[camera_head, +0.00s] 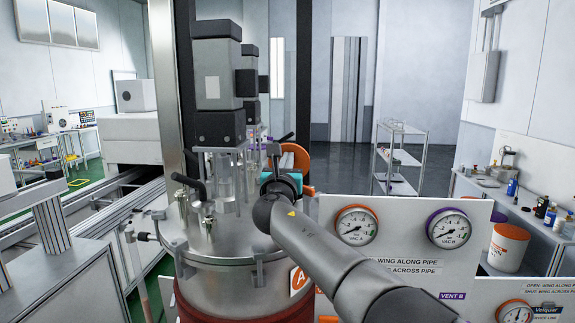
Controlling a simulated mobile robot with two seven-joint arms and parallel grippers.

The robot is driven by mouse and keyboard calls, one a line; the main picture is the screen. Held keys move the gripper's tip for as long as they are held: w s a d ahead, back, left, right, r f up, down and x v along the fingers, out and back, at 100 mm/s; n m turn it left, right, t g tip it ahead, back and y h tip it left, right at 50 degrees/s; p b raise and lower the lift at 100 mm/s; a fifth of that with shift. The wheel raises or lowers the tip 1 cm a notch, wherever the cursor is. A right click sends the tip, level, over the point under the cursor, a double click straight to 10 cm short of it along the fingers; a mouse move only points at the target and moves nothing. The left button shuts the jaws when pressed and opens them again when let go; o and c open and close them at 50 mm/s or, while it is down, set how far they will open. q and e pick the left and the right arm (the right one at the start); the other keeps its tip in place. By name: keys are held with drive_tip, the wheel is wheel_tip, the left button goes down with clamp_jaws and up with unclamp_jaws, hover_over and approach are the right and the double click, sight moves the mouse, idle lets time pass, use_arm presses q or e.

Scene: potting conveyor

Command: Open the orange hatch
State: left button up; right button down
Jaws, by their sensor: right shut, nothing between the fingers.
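The orange hatch appears as an orange round edge (305,160) on the far right side of the steel vessel's top. My right arm comes in from the lower right, and its wrist lies in front of the hatch, hiding most of it. My right gripper (283,168) is at the hatch, shut with nothing held. Its fingertips are largely hidden, so I cannot tell whether they touch the hatch. My left gripper is out of view.
A tall motor (219,90) stands on the vessel, left of my right gripper. A white panel with an orange-rimmed gauge (356,226) and a purple-rimmed gauge (448,229) stands at the right. A wire shelf cart (400,160) is farther back on open floor.

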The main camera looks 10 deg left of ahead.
drive_tip(key=shift+w+r, duration=0.2)
drive_tip(key=shift+s+f, duration=0.1)
drive_tip(key=shift+s, duration=0.05)
idle(0.6)
